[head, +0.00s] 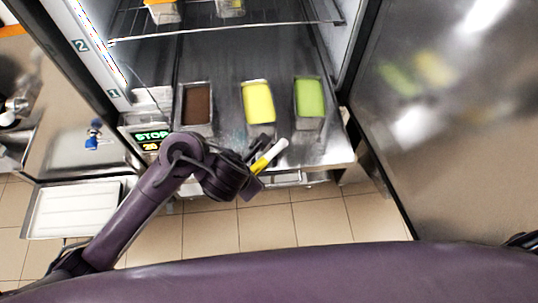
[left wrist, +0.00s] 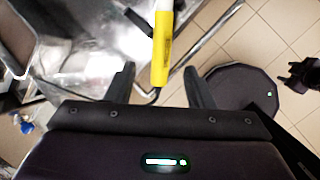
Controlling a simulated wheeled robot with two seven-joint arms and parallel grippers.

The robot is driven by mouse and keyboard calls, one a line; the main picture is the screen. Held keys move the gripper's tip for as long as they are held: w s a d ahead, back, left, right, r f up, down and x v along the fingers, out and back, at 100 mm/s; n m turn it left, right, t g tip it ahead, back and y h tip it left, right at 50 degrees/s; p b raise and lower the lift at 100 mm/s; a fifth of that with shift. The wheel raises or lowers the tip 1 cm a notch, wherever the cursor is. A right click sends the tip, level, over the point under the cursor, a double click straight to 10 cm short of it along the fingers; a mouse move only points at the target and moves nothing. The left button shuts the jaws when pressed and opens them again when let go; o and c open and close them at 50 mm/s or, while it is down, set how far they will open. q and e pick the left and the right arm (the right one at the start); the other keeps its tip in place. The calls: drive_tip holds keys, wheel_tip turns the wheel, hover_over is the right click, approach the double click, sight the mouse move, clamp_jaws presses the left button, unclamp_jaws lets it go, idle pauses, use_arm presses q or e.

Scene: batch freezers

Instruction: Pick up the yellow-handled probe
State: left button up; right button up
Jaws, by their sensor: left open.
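The yellow-handled probe (head: 262,162) has a yellow grip and a white upper part, and it leans at a slant near the front edge of the freezer floor. My left gripper (head: 252,168) is right at it and partly covers its lower end. In the left wrist view the yellow handle (left wrist: 161,50) reaches down between the two spread fingers of the left gripper (left wrist: 159,72), with gaps on both sides. A dark cable shows at its lower end. A dark claw shape, likely my right gripper (left wrist: 300,76), is at the right edge, too small to read.
Tubs of brown (head: 197,104), yellow (head: 258,102) and green (head: 309,98) stand in the open freezer, behind the probe. A wire shelf (head: 230,27) is above them. The steel door (head: 445,110) stands open at right. A white tray (head: 75,208) lies at left.

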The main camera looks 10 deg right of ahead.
sight(261, 163)
use_arm(q)
drive_tip(key=shift+w+a+f, duration=0.2)
drive_tip(key=shift+w+f, duration=0.15)
drive_tip(key=shift+f, duration=0.3)
drive_tip(key=b+x, duration=0.1)
drive_tip(key=x, duration=0.1)
drive_tip(key=b+x, duration=0.2)
drive_tip(key=shift+d+f, duration=0.15)
drive_tip(key=shift+d, duration=0.3)
drive_tip(key=shift+w+d+f+b, duration=0.1)
drive_tip(key=shift+w+f+b, duration=0.2)
drive_tip(key=shift+w+b, duration=0.05)
drive_tip(key=shift+s+r, duration=0.1)
drive_tip(key=shift+c, duration=1)
clamp_jaws()
